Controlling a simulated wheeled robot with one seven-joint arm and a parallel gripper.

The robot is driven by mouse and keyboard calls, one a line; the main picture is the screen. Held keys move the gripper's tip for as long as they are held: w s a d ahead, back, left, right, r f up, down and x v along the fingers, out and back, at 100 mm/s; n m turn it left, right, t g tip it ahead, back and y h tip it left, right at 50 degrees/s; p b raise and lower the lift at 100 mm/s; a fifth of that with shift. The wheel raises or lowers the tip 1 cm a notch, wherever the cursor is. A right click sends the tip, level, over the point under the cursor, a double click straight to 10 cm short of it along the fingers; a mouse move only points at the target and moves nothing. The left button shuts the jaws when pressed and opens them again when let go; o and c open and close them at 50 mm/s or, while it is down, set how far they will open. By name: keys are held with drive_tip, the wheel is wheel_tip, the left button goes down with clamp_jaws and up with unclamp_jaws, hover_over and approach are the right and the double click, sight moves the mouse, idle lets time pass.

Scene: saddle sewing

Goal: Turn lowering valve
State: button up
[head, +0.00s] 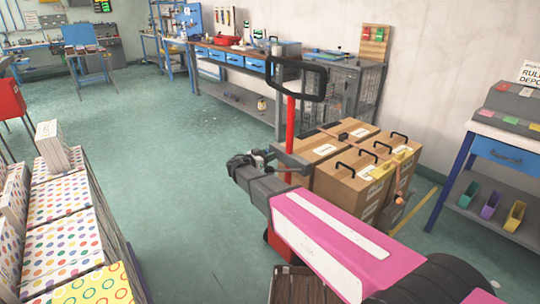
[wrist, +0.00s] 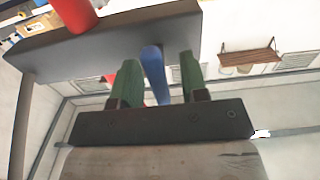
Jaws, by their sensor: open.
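The blue lowering valve lever (wrist: 154,74) sticks out from a dark grey block (wrist: 110,42) in the wrist view. My gripper (wrist: 158,62) is open, with one green finger on each side of the lever. The lever is between the fingers, with a gap showing on both sides. In the head view my gripper (head: 262,158) is low beside the red handle post (head: 290,122) of a pallet jack. The post carries a black loop handle (head: 297,62). The lever cannot be made out in the head view.
Cardboard boxes with black handles (head: 362,180) stand right behind the post. A wire cage (head: 350,85) and a workbench with blue drawers (head: 230,58) line the wall. Dotted boxes (head: 65,200) stand at the left. The green floor (head: 170,150) between is clear.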

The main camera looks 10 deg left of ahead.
drive_tip(key=shift+w+d, duration=0.35)
drive_tip(key=shift+w, duration=0.05)
clamp_jaws()
